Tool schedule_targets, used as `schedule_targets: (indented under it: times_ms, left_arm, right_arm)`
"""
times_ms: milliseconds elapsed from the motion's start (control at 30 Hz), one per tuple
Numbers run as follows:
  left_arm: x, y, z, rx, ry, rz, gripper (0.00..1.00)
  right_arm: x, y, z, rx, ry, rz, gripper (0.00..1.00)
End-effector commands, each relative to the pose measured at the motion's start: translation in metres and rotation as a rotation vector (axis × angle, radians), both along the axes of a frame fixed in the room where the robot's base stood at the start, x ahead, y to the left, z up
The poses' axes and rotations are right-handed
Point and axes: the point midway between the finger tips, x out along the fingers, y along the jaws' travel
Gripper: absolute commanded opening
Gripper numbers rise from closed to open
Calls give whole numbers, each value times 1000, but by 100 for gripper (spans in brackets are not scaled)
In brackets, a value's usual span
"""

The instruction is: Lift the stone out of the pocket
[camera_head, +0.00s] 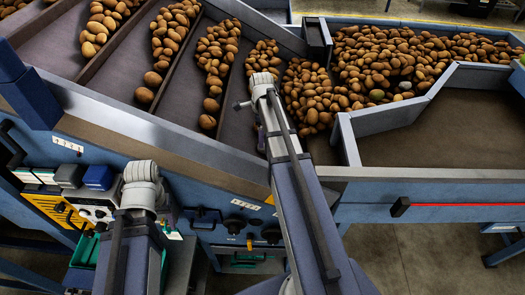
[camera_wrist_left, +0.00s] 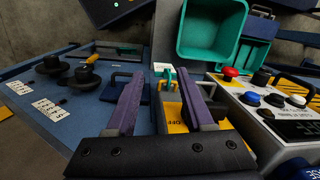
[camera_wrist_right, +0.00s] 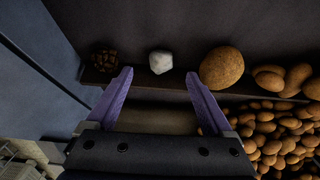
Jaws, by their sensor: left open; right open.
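A pale grey-white stone (camera_wrist_right: 160,62) shows in the right wrist view against a dark surface, beside a ledge. It lies just beyond the fingertips of my right gripper (camera_wrist_right: 159,76), between their lines. The purple fingers are apart with nothing between them. I cannot make out the pocket's edges. In the head view the right arm reaches over the grader, but this stone cannot be made out there. My left gripper (camera_wrist_left: 160,82) is open and empty above the control panel, near a small yellow-and-teal part (camera_wrist_left: 166,77).
A brown potato (camera_wrist_right: 220,67) lies right of the stone and a dark rough clump (camera_wrist_right: 104,60) left of it. Many potatoes (camera_head: 307,92) fill the lanes, split by raised dividers (camera_head: 115,45). A teal bin (camera_wrist_left: 212,30) and a red button (camera_wrist_left: 230,72) are near my left gripper.

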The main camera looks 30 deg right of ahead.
Motion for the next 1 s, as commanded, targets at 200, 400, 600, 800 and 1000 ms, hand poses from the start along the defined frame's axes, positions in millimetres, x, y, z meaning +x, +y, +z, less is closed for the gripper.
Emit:
schedule_targets:
  times_ms: [200,400,600,800,1000]
  left_arm:
    - [0,0,-11,0,0,-1,52]
    - [0,0,-19,0,0,0,52]
    - [0,0,-43,0,0,1,52]
    - [0,0,-63,0,0,2,52]
    - [0,0,-62,0,0,2,52]
  right_arm:
    - [0,0,-11,0,0,0,86]
    - [0,-1,-19,0,0,0,86]
    - [0,-4,-43,0,0,0,86]
    - [0,-5,-63,0,0,0,86]
    - [0,-4,-62,0,0,0,86]
